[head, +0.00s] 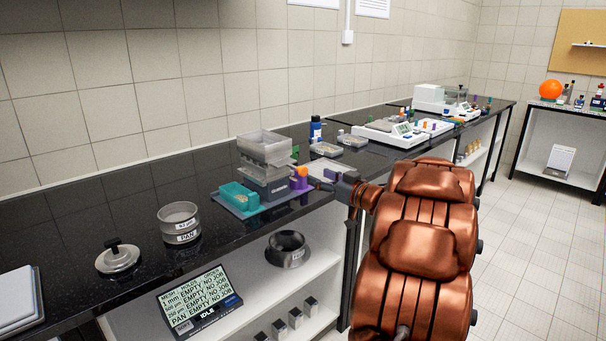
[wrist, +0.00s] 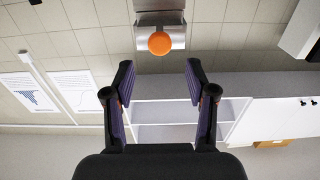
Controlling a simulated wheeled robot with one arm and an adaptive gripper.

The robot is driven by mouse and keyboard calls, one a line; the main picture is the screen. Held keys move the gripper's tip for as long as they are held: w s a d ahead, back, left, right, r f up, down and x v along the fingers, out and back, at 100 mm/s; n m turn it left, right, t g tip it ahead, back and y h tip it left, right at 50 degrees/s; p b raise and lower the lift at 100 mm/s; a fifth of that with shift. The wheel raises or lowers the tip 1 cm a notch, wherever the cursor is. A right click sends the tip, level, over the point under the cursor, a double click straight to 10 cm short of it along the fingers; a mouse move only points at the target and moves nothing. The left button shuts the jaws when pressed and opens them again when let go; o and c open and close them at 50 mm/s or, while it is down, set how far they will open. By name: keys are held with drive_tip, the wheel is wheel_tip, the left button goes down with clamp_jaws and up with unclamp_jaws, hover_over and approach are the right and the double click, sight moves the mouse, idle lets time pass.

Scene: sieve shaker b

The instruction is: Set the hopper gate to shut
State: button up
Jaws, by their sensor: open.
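The hopper unit has a clear, open-topped box (head: 264,147) on a grey body, standing on a blue mat on the black bench. An orange round knob (head: 303,171) shows on its right side, next to my gripper (head: 322,182). In the wrist view the orange knob (wrist: 159,43) sits in front of a grey metal part (wrist: 160,20), beyond the fingertips. My gripper (wrist: 158,75) is open and empty, with the knob roughly centred between its fingers and apart from them. I cannot tell the gate's position; my gripper and the unit's side hide part of it.
A teal tray (head: 238,196) stands left of the hopper. A sieve pan (head: 180,222) and a lid (head: 118,257) are further left. A blue bottle (head: 315,130) and shallow dishes stand behind. A display (head: 200,300) reading IDLE is below the bench edge.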

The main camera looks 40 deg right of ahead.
sight(305, 171)
drive_tip(key=shift+w+d, duration=0.1)
drive_tip(key=shift+w, duration=3.7)
drive_tip(key=shift+c, duration=0.2)
clamp_jaws()
